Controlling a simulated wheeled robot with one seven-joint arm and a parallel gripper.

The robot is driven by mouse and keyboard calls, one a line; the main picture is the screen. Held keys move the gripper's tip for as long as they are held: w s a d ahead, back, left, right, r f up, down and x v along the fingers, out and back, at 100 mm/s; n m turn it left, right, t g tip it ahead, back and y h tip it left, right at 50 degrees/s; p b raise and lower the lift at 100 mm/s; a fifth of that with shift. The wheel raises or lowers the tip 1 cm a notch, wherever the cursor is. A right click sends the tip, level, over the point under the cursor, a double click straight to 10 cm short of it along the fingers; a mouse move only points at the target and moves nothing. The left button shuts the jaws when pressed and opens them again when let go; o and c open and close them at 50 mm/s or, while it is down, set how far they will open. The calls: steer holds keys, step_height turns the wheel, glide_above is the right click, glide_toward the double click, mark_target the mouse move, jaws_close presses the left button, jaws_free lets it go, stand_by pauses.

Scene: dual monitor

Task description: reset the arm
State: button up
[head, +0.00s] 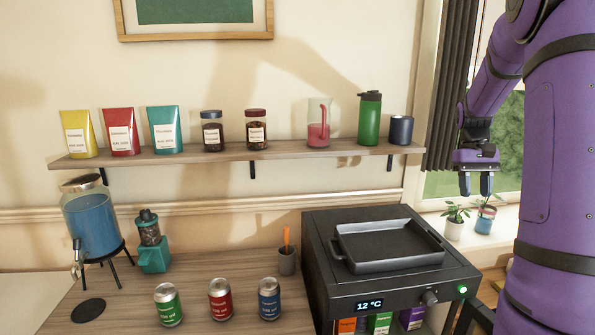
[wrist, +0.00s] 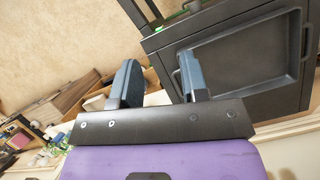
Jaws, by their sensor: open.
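My purple arm comes down from the upper right in the head view. My gripper (head: 476,184) points downward in front of the window, to the right of the shelf and above the potted plants. Its two dark fingers are apart with nothing between them. In the wrist view my gripper (wrist: 158,82) also shows open and empty, the fingers well spaced. It touches nothing that I can see.
A black appliance (head: 330,270) with a tray (head: 432,254) on top stands at the right of the counter. Potted plants (head: 454,229) sit on the windowsill. Several cans (head: 220,302), a blue dispenser (head: 92,225) and a wall shelf (head: 285,152) with pouches, jars and bottles are farther left.

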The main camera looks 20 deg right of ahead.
steer(key=s+a+r+n+t+h, duration=0.15)
steer(key=a+r, duration=0.25)
steer(key=a, duration=0.6)
steer(key=s+a+r+n+t, duration=0.1)
steer(key=s+a+r+t, duration=0.3)
steer(key=a, duration=0.5)
steer(key=s+a+n+t, duration=0.3)
steer(key=s+a+t, duration=0.1)
steer(key=s+a, duration=0.6)
steer(key=a, duration=0.3)
steer(key=shift+s+a+r, duration=0.15)
steer(key=shift+s+r, duration=0.15)
steer(key=shift+s, duration=0.1)
